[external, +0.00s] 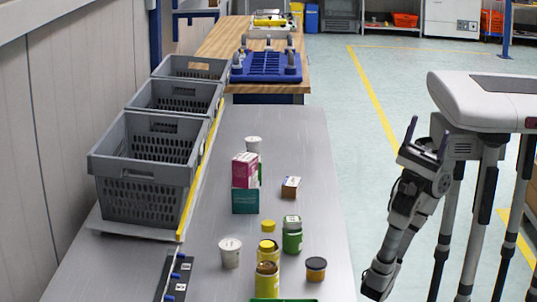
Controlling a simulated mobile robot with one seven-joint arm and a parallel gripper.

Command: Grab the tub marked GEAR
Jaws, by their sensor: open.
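I cannot read the word GEAR on anything in the external view.
Yellow containers (267,278) and a green bottle (292,236) stand near the tubs. Grey crates (140,170) line the left. The table's right side is mostly clear.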

